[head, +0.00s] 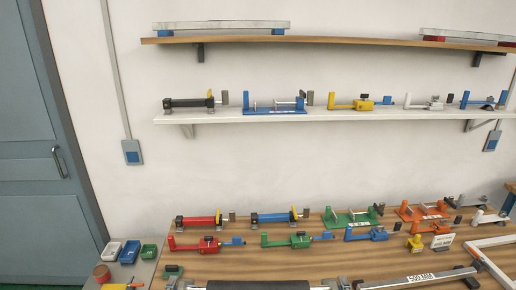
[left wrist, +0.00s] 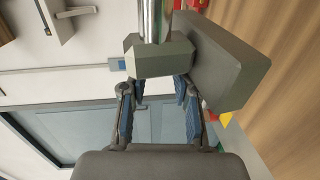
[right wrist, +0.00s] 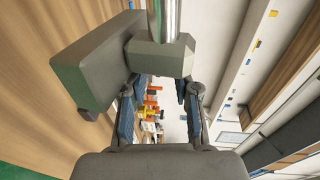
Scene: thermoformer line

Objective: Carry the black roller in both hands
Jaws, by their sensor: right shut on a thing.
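The black roller (head: 258,285) lies level across the bottom edge of the head view, its lower part cut off. My left gripper (head: 185,284) is at its left end and my right gripper (head: 337,284) at its right end. In the left wrist view my left gripper (left wrist: 159,85) has its fingers closed against a grey faceted end block (left wrist: 160,56) with a bright metal shaft. In the right wrist view my right gripper (right wrist: 161,85) is shut on a matching end block (right wrist: 160,55). The fingertips are partly hidden behind the blocks.
A wooden table (head: 300,264) ahead carries several coloured fixtures, among them a red one (head: 200,221) and a green one (head: 288,241). A metal bar marked 500 MM (head: 434,279) lies at right. Small bins (head: 130,251) stand at left. Shelves (head: 330,117) hang on the wall; a door (head: 40,150) is at far left.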

